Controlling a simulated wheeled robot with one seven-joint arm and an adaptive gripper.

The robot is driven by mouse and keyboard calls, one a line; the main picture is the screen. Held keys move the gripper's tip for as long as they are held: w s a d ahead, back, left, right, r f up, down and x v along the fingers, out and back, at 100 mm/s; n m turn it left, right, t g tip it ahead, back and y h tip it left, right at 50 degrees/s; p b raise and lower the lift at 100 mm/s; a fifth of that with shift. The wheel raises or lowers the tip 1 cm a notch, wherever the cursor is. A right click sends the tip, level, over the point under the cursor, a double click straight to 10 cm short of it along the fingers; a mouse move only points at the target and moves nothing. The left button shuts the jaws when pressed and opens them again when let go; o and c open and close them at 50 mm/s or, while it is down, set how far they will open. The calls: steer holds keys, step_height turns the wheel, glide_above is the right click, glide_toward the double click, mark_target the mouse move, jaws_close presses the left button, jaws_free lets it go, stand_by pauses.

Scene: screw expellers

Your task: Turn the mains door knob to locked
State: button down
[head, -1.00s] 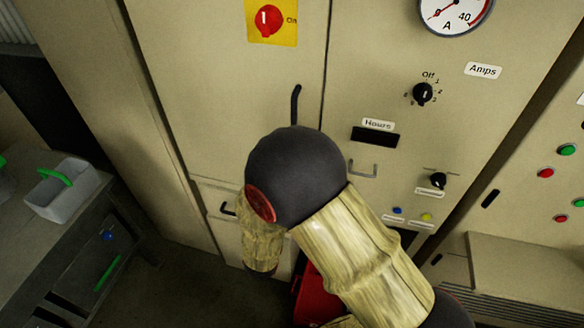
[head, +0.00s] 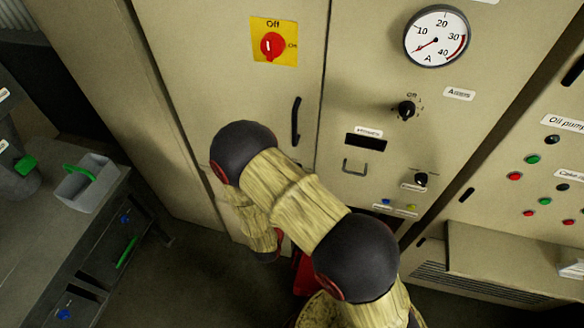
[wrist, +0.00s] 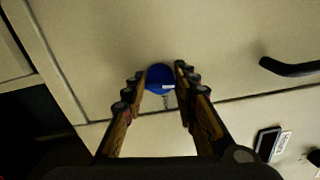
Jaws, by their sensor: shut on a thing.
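In the wrist view my gripper (wrist: 158,85) has its fingertips on either side of a round blue knob (wrist: 160,76) on the beige cabinet door (wrist: 120,35) and is shut on it. A small pale mark shows at the knob's lower edge. The lettering around the knob is not visible, so I cannot tell its setting. In the head view my arm hides both the gripper and this knob. The cabinet door also shows in the head view (head: 220,70).
A red switch (head: 272,45) on a yellow plate marked Off and On sits higher on the door. An ammeter (head: 437,37) and black dials are farther right. A workbench (head: 50,225) stands at left.

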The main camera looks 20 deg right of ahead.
steer(key=shift+n+p, duration=0.65)
steer(key=shift+n, duration=0.25)
steer(key=shift+f, duration=0.1)
steer(key=c, duration=1.5)
jaws_free()
steer(key=shift+o, duration=0.5)
steer(key=v, duration=1.2)
